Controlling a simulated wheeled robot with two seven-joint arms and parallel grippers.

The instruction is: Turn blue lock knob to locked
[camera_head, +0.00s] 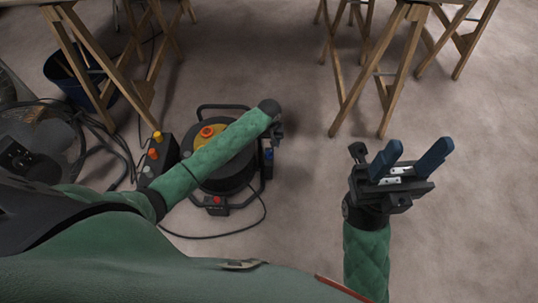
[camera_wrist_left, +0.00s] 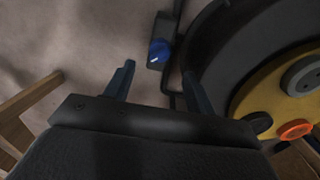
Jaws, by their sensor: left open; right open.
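The blue lock knob (camera_wrist_left: 159,52) sits on a small dark box at the side of a black cable reel in the left wrist view. A white mark shows on its face. In the head view the knob (camera_head: 269,154) is a small blue spot at the reel's right side, just below my left gripper (camera_head: 277,130). In the left wrist view my left gripper (camera_wrist_left: 158,82) is open and empty, with the knob beyond the gap between its fingers, apart from them. My right gripper (camera_head: 412,160) is open and empty over the floor at the right.
The cable reel (camera_head: 232,174) has a yellow hub with an orange knob (camera_head: 207,132). A control box with coloured buttons (camera_head: 157,155) stands left of it. A blue bucket (camera_head: 80,80) and wooden trestles (camera_head: 375,65) stand behind. The floor at centre right is clear.

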